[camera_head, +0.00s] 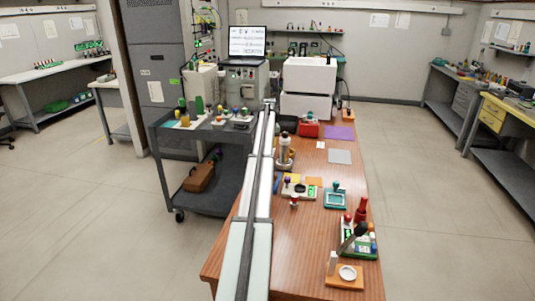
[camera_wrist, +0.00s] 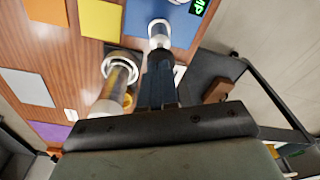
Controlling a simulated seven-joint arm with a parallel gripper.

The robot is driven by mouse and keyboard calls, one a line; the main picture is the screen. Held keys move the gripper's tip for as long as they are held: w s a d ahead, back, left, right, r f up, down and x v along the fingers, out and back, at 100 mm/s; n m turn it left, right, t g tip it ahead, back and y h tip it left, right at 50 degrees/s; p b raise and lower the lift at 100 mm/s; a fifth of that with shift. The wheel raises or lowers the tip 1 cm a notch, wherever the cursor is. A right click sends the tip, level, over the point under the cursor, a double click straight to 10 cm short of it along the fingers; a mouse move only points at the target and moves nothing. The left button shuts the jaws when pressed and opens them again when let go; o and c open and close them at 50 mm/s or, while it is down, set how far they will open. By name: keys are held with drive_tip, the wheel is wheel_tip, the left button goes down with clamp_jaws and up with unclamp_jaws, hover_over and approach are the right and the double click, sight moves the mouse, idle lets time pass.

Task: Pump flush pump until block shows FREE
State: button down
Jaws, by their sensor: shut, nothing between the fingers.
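What looks like the flush pump (camera_head: 285,150), an upright silver cylinder with a dark rounded top, stands on the table beside the upper part of my arm. In the wrist view the pump (camera_wrist: 119,72) shows pale rings and a dark base, left of my gripper (camera_wrist: 160,57). My gripper's dark fingers are together and empty. A silver, round-ended part shows just beyond the tips; I cannot tell what it belongs to or whether they touch. The block (camera_head: 300,188) has a green display, also partly in the wrist view (camera_wrist: 198,6); its text is not readable. My gripper is not clear in the head view.
A blue mat (camera_wrist: 180,30), yellow mat (camera_wrist: 100,18) and grey mat (camera_wrist: 27,88) lie around the pump. A teal-framed item (camera_head: 335,198) and a green-displayed rack (camera_head: 359,240) stand to the right. A dark cart (camera_head: 170,142) stands left of the table.

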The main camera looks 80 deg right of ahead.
drive_tip(key=shift+f, duration=0.35)
drive_tip(key=shift+f, duration=1.75)
drive_tip(key=a, duration=0.1)
drive_tip(key=s+a+r, duration=0.1)
drive_tip(key=shift+s+a, duration=0.15)
drive_tip(key=shift+a, duration=0.2)
wheel_tip(320, 180, up, 14)
drive_tip(key=a, duration=0.1)
drive_tip(key=shift+s, duration=0.35)
drive_tip(key=shift+a+f, duration=0.1)
drive_tip(key=shift+f, duration=0.05)
